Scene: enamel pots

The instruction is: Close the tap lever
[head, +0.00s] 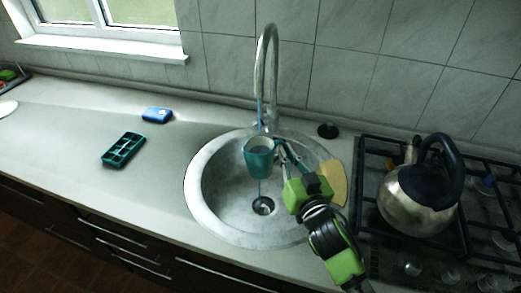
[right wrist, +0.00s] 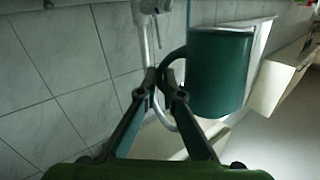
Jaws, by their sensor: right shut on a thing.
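The tall curved metal tap (head: 268,62) stands behind the round sink (head: 193,190). I cannot make out its lever in the head view. In the right wrist view, part of the tap (right wrist: 146,12) shows at the top, but I cannot tell whether that part is the lever. A thin bluish stream runs down from the spout into a teal mug (head: 259,163), and a thin line shows below the mug towards the drain. My right gripper (head: 279,149) is shut on the mug's handle. The right wrist view shows its fingertips (right wrist: 162,80) at the handle, with the mug (right wrist: 222,75) on the right. My left gripper is out of view.
A steel kettle (head: 415,203) stands on the gas hob (head: 371,160) to the right. A yellowish cloth or sponge (head: 334,181) lies on the sink's right rim. A green tray (head: 123,149) and a blue sponge (head: 157,115) lie left. The left counter (head: 70,135) is mostly clear.

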